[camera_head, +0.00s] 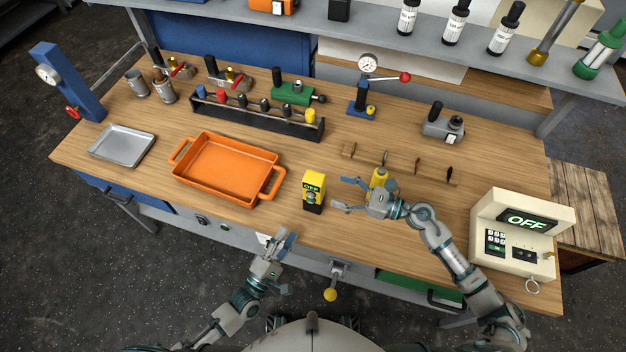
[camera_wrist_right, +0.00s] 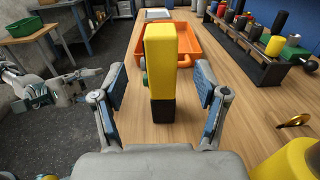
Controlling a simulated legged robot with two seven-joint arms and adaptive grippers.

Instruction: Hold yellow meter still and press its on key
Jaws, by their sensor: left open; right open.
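The yellow meter (camera_head: 314,190) stands upright near the front edge of the bench, with a black lower part and a small screen reading OFF. It also shows in the right wrist view (camera_wrist_right: 161,62), seen from its side, between and beyond the open fingers. My right gripper (camera_head: 346,194) is open just right of the meter, its fingers pointing at it; no contact is visible. In the right wrist view the space between its fingers (camera_wrist_right: 160,112) is empty up to the meter. My left gripper (camera_head: 283,262) is open and empty, in front of the bench edge, below and left of the meter.
An orange tray (camera_head: 232,197) lies left of the meter. A small yellow object (camera_head: 379,176) stands behind my right gripper. A cream box (camera_head: 520,264) with an OFF screen is at the right. A rack (camera_head: 256,120) of several coloured items stands behind. Bare wood lies around the meter.

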